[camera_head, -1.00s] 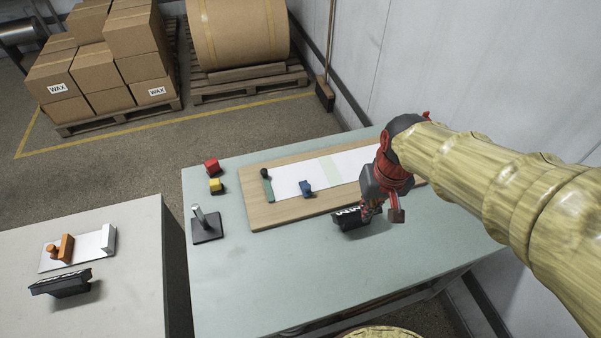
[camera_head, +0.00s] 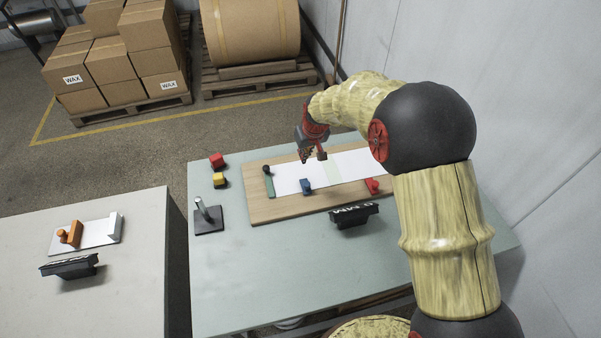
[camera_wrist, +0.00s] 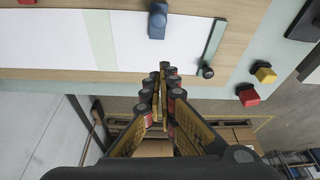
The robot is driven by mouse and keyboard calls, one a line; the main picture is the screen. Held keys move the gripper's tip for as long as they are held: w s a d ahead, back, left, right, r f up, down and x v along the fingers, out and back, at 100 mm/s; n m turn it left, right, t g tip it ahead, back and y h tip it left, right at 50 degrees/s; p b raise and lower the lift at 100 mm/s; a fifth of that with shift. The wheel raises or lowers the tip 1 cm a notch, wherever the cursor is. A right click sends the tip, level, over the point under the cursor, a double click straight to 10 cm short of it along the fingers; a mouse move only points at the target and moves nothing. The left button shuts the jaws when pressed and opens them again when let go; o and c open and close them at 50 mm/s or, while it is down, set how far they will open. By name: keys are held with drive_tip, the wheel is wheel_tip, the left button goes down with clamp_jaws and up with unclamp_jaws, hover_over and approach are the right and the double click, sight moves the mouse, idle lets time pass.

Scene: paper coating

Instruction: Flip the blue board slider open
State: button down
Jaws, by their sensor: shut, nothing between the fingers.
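The blue slider (camera_head: 306,186) sits on the white strip of the wooden board (camera_head: 262,212) in the head view. It also shows at the top of the wrist view (camera_wrist: 157,20). My gripper (camera_head: 306,158) is shut and empty, above the far side of the board, just behind the blue slider in the head view. In the wrist view its fingertips (camera_wrist: 165,70) point toward the blue slider and are apart from it. A green bar with a dark knob (camera_head: 268,180) lies across the left part of the board. A red piece (camera_head: 372,186) is at the board's right part.
A red block (camera_head: 217,160) and a yellow block (camera_head: 220,180) are left of the board. A black stand with a metal post (camera_head: 207,217) and a black labelled holder (camera_head: 353,215) are on the same table. The table's front area (camera_head: 270,270) is clear.

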drive_tip(key=shift+w+r, duration=0.1)
drive_tip(key=shift+w, duration=0.3)
drive_tip(key=b, duration=0.1)
hover_over(300, 176)
wheel_tip(300, 176, down, 9)
drive_tip(key=shift+s+f, duration=0.1)
drive_tip(key=shift+f, duration=0.1)
drive_tip(key=shift+s+d+f, duration=0.1)
drive_tip(key=shift+s+d, duration=0.15)
drive_tip(key=shift+s, duration=0.35)
drive_tip(key=shift+s+d+f, duration=0.1)
drive_tip(key=shift+s+d, duration=0.15)
drive_tip(key=shift+s, duration=0.4)
drive_tip(key=shift+s+d, duration=0.25)
drive_tip(key=shift+s, duration=0.35)
drive_tip(key=shift+s+d+b, duration=0.15)
drive_tip(key=shift+s+d, duration=0.05)
drive_tip(key=shift+s, duration=0.85)
drive_tip(key=shift+s+d+b, duration=0.2)
drive_tip(key=shift+s+d, duration=0.05)
drive_tip(key=shift+s, duration=0.85)
drive_tip(key=shift+s+d+b, duration=0.15)
drive_tip(key=shift+s+d, duration=0.05)
drive_tip(key=shift+s, duration=0.85)
drive_tip(key=shift+r, duration=0.1)
